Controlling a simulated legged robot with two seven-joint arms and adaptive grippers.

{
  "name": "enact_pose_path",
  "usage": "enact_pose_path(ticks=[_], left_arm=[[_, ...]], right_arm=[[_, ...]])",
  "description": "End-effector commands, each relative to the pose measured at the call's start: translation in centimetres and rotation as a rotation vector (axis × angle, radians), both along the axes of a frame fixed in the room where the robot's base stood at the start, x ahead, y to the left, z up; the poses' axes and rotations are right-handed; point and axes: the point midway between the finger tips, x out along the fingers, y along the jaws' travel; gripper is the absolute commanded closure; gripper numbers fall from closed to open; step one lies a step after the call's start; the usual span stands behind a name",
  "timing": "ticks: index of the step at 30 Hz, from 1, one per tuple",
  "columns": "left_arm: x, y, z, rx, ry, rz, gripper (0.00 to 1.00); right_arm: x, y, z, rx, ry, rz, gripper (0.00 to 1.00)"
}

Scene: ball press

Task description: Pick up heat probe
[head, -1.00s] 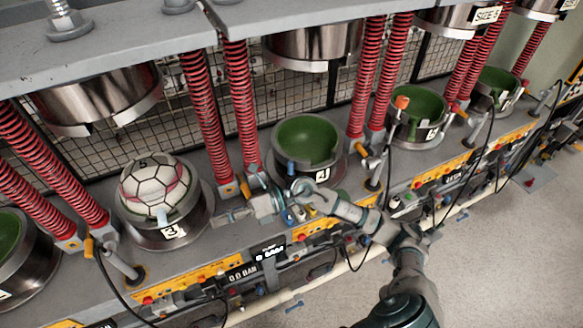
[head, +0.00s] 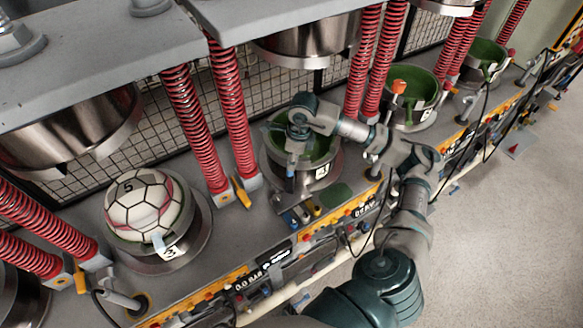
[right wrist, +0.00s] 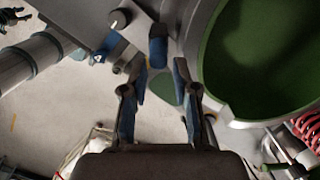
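My right gripper (head: 293,150) is over the front of the green-lined bowl marked 4 (head: 325,172), pointing down. In the right wrist view its two fingers (right wrist: 160,78) are apart, with nothing between them. A blue cylindrical handle (right wrist: 158,50) shows just beyond the fingertips, beside the bowl's rim. A blue handle (head: 289,170) also shows at the bowl's front in the head view. I cannot tell surely whether it is the heat probe. My left gripper is not in view.
A soccer ball (head: 145,205) sits in the mould marked 3. Red springs (head: 236,125) flank the presses, with metal upper moulds overhead. A yellow control strip (head: 215,294) and black cables run along the front edge. Open floor (head: 500,240) lies at right.

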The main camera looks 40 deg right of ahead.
Motion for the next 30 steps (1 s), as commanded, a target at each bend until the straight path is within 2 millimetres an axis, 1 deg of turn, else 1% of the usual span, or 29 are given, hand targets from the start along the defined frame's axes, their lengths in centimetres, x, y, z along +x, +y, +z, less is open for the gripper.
enact_pose_path(ticks=[1,2,5,10,13,16,17,24,30], left_arm=[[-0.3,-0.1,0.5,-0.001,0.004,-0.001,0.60],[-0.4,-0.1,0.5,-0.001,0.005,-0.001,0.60],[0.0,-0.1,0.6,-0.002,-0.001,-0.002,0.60],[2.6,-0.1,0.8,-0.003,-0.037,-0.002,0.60],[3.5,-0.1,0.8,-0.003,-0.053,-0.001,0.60],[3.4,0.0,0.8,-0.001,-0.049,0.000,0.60],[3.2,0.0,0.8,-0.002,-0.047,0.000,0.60],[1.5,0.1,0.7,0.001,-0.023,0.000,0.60],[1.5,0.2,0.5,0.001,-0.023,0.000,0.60]], right_arm=[[0.0,0.1,-0.7,0.001,0.005,0.001,0.71],[0.1,0.2,-1.1,0.001,0.003,0.001,0.71],[0.2,0.3,-2.2,0.002,0.003,0.002,0.71],[0.2,0.2,-2.6,0.004,-0.001,0.002,0.71],[0.2,0.0,-2.7,0.005,-0.001,0.002,0.71],[0.2,0.0,-2.7,0.005,-0.001,0.002,0.96],[0.2,0.0,-2.7,0.005,-0.001,0.002,1.00],[0.3,0.1,-2.7,0.004,0.001,0.002,1.00],[0.3,0.1,-2.2,0.005,0.000,0.002,1.00]])
